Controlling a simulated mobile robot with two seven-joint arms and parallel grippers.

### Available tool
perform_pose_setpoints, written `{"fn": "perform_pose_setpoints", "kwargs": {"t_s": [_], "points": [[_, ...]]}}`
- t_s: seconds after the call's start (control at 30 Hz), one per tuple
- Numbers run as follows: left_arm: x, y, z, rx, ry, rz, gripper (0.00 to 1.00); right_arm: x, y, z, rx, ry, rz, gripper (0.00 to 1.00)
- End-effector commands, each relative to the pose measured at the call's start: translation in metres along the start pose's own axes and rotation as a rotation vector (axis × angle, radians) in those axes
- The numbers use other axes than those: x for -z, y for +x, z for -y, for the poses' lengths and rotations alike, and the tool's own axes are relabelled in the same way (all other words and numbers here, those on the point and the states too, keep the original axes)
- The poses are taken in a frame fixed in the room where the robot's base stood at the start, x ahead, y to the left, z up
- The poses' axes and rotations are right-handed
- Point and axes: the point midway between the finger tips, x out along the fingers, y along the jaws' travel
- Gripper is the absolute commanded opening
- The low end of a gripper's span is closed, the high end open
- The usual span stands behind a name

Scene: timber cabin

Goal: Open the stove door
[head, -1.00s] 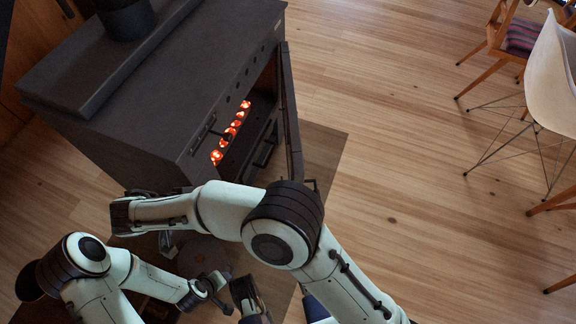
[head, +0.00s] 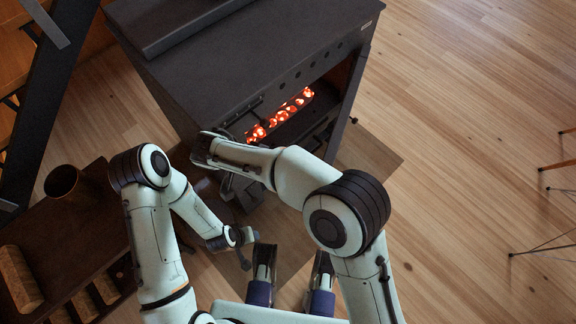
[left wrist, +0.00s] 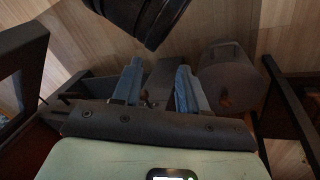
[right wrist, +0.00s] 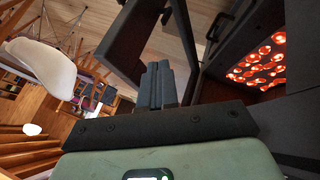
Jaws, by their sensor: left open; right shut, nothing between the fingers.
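The stove (head: 250,60) is a dark box with glowing embers (head: 290,108) inside. Its door (head: 349,100) stands swung out from the far end of the front, its handle on the outer side. In the right wrist view the door (right wrist: 118,45) is a dark frame left of my right gripper (right wrist: 157,72), with the firebox and embers to the right. My right gripper is shut and empty, near the door; contact is unclear, and the forearm hides the stove's lower front in the head view. My left gripper (left wrist: 157,80) is open and empty, low in front of the stove.
A brown bench (head: 85,235) with a dark pot (head: 63,181) and logs (head: 18,278) stands at the left. A grey rounded object (left wrist: 228,80) is beside my left gripper. A white chair (right wrist: 40,62) is far off.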

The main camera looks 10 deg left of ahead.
Motion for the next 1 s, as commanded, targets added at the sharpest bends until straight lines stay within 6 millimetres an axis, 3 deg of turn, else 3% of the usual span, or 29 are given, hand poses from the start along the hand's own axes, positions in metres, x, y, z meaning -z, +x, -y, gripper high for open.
{"fn": "perform_pose_setpoints", "kwargs": {"t_s": [0.27, 0.4, 0.63, 1.0], "points": [[0.021, 0.018, 0.007, 0.006, -0.005, -0.06, 0.43, -0.001, 0.063, 0.0, -0.003, -0.001, 0.004, 0.0], [0.006, 0.025, 0.017, 0.023, -0.015, -0.015, 0.43, 0.0, 0.086, -0.004, -0.001, 0.001, 0.003, 0.0], [0.0, 0.029, 0.022, 0.033, -0.02, 0.005, 0.43, 0.0, 0.097, -0.031, 0.0, 0.001, 0.001, 0.0], [-0.002, 0.029, 0.023, 0.035, -0.022, 0.01, 0.43, 0.0, 0.099, -0.036, 0.0, 0.0, 0.0, 0.0]]}}
